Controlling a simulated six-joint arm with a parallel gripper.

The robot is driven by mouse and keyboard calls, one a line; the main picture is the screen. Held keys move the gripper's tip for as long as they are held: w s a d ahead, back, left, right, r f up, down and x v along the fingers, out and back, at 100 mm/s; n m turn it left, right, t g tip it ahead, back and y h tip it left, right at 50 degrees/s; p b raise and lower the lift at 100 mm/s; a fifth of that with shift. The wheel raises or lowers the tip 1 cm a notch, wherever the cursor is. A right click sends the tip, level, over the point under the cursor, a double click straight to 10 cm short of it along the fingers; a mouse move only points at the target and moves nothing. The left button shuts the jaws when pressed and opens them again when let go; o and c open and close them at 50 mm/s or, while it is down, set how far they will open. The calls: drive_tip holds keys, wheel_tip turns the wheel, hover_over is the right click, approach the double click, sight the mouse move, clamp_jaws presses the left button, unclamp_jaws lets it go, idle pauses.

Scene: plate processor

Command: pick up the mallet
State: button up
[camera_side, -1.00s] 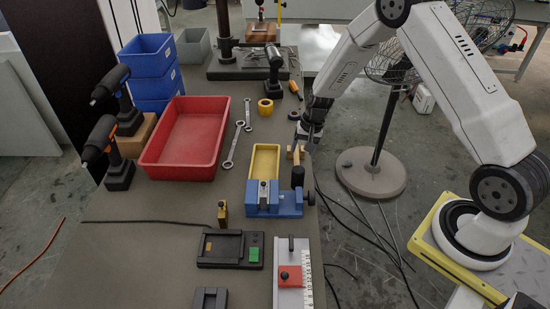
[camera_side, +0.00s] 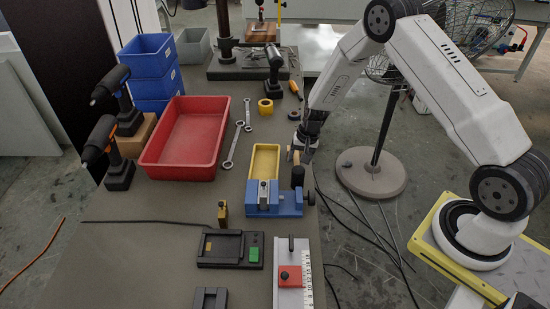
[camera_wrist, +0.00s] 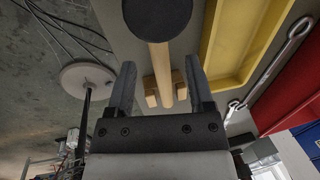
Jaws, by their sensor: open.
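The mallet (camera_wrist: 160,62) has a dark round head and a pale wooden handle. In the wrist view its handle runs between the two fingers of my gripper (camera_wrist: 160,75), with the head beyond the fingertips at the top. In the side view the mallet's dark head (camera_side: 297,177) shows at the table's right edge, beside the blue fixture. My gripper (camera_side: 303,155) is there at the handle, which it partly hides. The fingers are open, with a visible gap on each side of the handle. Small wooden blocks (camera_wrist: 151,91) flank the handle near the palm.
A yellow tray (camera_side: 250,160) and blue fixture (camera_side: 261,212) stand just left of the mallet. A red bin (camera_side: 145,160) and wrenches (camera_side: 232,148) lie farther left. A tape roll (camera_side: 265,106) lies behind. The floor and a fan (camera_side: 370,185) are off the table's right edge.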

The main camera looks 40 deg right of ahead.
sight(297, 163)
drive_tip(key=shift+w+a+f, duration=0.1)
drive_tip(key=shift+a+f, duration=0.05)
drive_tip(key=shift+f, duration=0.75)
drive_tip(key=shift+w+a+f, duration=0.1)
drive_tip(key=shift+f, duration=0.8)
clamp_jaws()
